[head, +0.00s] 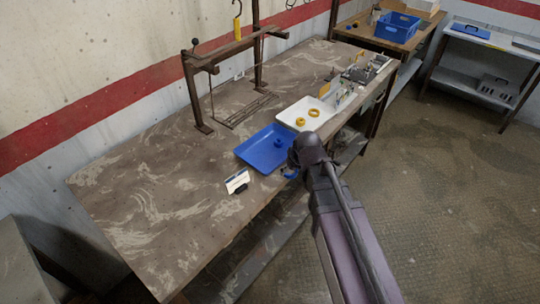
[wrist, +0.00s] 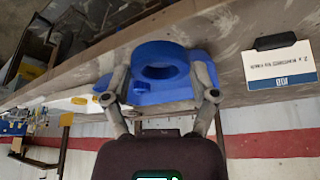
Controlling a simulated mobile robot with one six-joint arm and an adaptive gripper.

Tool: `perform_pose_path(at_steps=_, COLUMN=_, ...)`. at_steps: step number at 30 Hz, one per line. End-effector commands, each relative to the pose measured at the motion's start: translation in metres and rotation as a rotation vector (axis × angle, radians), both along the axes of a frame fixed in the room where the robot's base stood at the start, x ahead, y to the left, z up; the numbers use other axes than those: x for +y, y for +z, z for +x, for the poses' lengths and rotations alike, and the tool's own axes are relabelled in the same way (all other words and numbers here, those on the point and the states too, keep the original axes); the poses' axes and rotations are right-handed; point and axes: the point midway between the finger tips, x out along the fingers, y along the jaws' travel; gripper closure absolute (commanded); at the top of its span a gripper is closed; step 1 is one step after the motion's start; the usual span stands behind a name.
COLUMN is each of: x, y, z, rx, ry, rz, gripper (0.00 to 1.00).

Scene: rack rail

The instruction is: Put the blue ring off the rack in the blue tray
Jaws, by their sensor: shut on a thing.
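My gripper (head: 289,172) is shut on a blue ring (wrist: 160,50), which fills the middle of the wrist view between the two fingers (wrist: 161,80). In the head view the held ring is mostly hidden by my wrist, with a bit of blue (head: 288,174) showing by the table's front edge. The blue tray (head: 256,154) lies on the table just left of my gripper; part of it shows behind the ring in the wrist view (wrist: 160,97). A small blue piece (head: 279,143), likely another ring, lies in the tray.
A white tray (head: 290,118) with yellow rings (head: 314,113) adjoins the blue tray. A small label card (head: 237,181) stands in front of it at left. The table's left part is clear.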

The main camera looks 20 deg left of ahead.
Motion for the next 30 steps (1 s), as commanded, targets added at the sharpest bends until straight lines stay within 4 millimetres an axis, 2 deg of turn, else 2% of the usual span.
perform_pose_path(at_steps=12, x=-0.001, y=-0.002, z=0.001, rx=-0.002, ry=0.016, rz=0.001, gripper=0.80)
perform_pose_path(at_steps=17, x=0.006, y=-0.003, z=0.007, rx=-0.002, ry=0.016, rz=0.001, gripper=0.80)
perform_pose_path(at_steps=23, x=0.030, y=-0.006, z=0.025, rx=-0.002, ry=0.016, rz=0.001, gripper=0.80)
perform_pose_path(at_steps=30, x=0.068, y=-0.011, z=0.051, rx=-0.002, ry=0.016, rz=0.001, gripper=0.80)
